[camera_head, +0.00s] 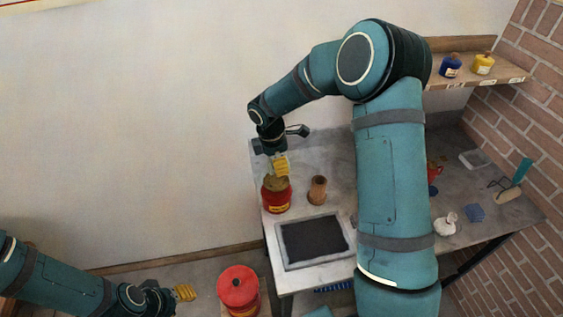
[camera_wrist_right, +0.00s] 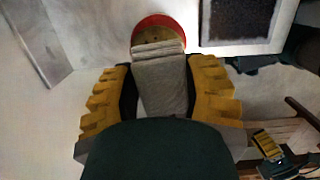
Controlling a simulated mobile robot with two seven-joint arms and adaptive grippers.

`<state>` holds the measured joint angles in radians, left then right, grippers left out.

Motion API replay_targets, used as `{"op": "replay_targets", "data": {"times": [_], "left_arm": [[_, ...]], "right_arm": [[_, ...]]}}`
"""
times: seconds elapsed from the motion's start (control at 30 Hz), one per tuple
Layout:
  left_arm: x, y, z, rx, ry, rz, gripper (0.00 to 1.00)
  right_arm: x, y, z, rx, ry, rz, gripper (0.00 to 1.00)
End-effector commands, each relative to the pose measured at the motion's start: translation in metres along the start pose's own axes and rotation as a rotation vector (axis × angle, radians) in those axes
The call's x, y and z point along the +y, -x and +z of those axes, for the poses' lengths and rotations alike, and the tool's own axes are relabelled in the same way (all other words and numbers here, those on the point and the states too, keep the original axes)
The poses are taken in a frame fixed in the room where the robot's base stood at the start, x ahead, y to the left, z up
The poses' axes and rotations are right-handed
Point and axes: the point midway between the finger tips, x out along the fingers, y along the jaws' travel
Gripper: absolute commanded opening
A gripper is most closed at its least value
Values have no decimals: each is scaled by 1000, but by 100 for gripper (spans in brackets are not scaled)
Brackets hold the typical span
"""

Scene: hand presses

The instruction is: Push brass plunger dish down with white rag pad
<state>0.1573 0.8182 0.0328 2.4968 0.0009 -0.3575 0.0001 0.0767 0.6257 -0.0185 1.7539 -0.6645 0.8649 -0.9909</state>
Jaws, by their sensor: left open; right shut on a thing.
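The brass plunger dish (camera_head: 274,182) tops a red can (camera_head: 277,199) at the left of the bench. In the right wrist view the dish (camera_wrist_right: 157,34) shows partly, inside a red rim. My right gripper (camera_head: 280,165) is over the dish, its yellow fingers shut on the folded rag pad (camera_wrist_right: 161,82), which looks greyish in this light. The pad's far end overlaps the dish in that view; I cannot tell whether they touch. My left gripper (camera_head: 185,292) is open and empty, low at the left, away from the bench.
A brown cup (camera_head: 317,190) stands right of the can. A framed dark mat (camera_head: 315,240) lies in front. A larger red can (camera_head: 239,287) stands below the bench. A white crumpled thing (camera_head: 446,223) and blue sponge (camera_head: 475,213) lie at the right. A shelf (camera_head: 480,78) holds jars.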

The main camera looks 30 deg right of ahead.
Motion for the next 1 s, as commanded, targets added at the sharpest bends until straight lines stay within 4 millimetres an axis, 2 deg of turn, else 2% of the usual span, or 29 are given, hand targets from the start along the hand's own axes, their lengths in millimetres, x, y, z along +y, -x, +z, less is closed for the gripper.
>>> {"op": "replay_targets", "data": {"times": [0.13, 0.37, 0.8, 1.0], "left_arm": [[2, 5, -1, 2, 0, 1, 47], [0, -1, 0, 2, 1, 0, 47], [-11, -32, 4, 3, 2, -5, 47], [-14, -39, 4, 4, 2, -7, 47]], "right_arm": [[3, 2, 0, 0, -1, -1, 20], [3, -7, -2, 0, -1, -1, 20], [3, -48, -8, 0, -1, -1, 20], [3, -58, -10, 0, -2, -1, 20]]}}
